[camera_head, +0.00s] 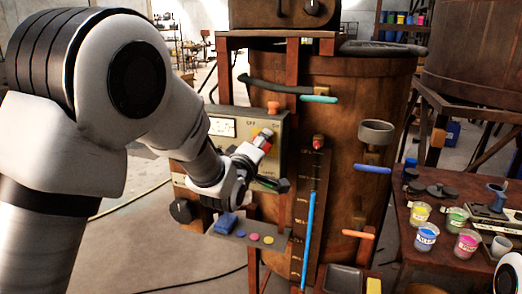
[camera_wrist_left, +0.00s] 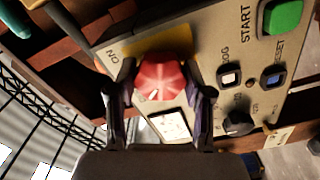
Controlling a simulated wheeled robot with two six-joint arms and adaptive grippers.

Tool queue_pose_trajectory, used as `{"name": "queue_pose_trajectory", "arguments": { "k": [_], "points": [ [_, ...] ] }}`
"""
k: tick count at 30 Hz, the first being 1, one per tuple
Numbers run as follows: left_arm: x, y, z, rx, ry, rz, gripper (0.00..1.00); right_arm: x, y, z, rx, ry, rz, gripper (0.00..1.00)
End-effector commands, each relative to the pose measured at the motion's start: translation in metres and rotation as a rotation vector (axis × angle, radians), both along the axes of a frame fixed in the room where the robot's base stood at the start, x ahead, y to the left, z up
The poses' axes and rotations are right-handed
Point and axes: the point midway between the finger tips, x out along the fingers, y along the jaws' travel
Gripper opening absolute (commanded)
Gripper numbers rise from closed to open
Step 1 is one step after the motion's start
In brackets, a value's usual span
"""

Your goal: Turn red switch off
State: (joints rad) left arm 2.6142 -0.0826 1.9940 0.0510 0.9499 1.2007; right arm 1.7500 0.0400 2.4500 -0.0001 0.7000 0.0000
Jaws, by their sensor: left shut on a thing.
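The red switch (camera_wrist_left: 160,78) is a ribbed red knob on a yellow plate, on a beige control panel (camera_wrist_left: 222,55) with an "ON" mark beside it. In the left wrist view my left gripper (camera_wrist_left: 162,84) has one dark finger on each side of the knob and is shut on it. In the head view my left gripper (camera_head: 254,154) is at the panel front, with its arm coming from the left. The arm and gripper hide part of the panel, including most of the switch area. My right gripper is out of view.
A green START button (camera_wrist_left: 283,16), a blue reset button (camera_wrist_left: 273,78) and a black knob (camera_wrist_left: 238,122) sit close by on the panel. A wooden vat (camera_head: 350,100) stands behind. A table at right holds several paint cups (camera_head: 467,243).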

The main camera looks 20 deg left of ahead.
Motion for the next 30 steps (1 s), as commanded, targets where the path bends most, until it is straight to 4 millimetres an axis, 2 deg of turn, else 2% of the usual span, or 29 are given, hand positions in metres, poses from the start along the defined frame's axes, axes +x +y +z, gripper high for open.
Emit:
{"name": "queue_pose_trajectory", "arguments": {
  "k": [9, 23, 24, 25, 30],
  "points": [
    [0.0002, 0.0003, 0.0003, -0.104, -0.001, 0.001, 0.16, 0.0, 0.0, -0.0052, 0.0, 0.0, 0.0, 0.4],
    [0.0001, 0.0004, 0.0004, -0.115, 0.0, 0.001, 0.16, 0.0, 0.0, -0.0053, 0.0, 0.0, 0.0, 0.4],
    [0.0001, 0.0004, 0.0004, -0.115, 0.0, 0.001, 0.65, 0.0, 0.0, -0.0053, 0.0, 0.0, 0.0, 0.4],
    [0.0001, 0.0004, 0.0004, -0.115, 0.0, 0.001, 0.76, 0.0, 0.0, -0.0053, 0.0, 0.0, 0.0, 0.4],
    [0.0001, 0.0003, 0.0001, -0.114, 0.0, 0.001, 0.76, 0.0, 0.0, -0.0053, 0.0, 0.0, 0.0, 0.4]
  ]
}}
